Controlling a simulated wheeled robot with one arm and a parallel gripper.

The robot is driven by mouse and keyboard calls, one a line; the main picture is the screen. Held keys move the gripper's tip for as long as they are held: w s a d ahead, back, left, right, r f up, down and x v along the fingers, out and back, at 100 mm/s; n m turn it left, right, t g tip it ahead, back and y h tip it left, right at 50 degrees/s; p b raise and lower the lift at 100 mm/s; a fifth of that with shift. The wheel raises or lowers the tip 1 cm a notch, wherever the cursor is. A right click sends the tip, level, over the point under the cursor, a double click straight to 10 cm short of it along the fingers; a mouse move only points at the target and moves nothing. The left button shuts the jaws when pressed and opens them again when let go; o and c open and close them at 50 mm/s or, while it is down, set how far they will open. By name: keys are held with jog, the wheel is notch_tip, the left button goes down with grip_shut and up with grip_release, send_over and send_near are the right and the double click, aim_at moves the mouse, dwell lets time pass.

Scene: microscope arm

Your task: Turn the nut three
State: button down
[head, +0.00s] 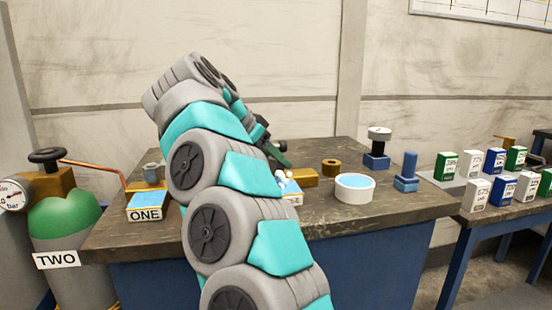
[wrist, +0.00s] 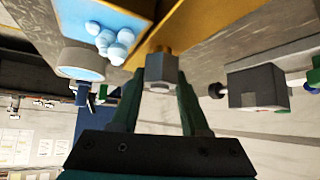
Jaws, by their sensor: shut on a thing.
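In the wrist view a grey nut (wrist: 160,69) sits against a small brass fitting on a brass block (wrist: 222,27). My gripper (wrist: 163,76) has its two dark green fingers closed on the sides of this nut. In the head view my gripper (head: 281,158) is behind my arm, by the brass block (head: 303,178); the nut there is hidden. A tray with light blue balls (wrist: 113,42) is beside the block; its label in the head view is mostly hidden by my arm. I cannot read a number for the held nut.
A tray labelled ONE (head: 147,207) stands at left with a grey nut (head: 151,170) behind it. A gas cylinder labelled TWO (head: 66,230) is further left.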

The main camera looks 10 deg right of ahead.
jog(key=shift+m+g, duration=0.3)
jog(key=shift+m, duration=0.1)
dwell(0.4)
jog(key=shift+c, duration=2)
grip_release()
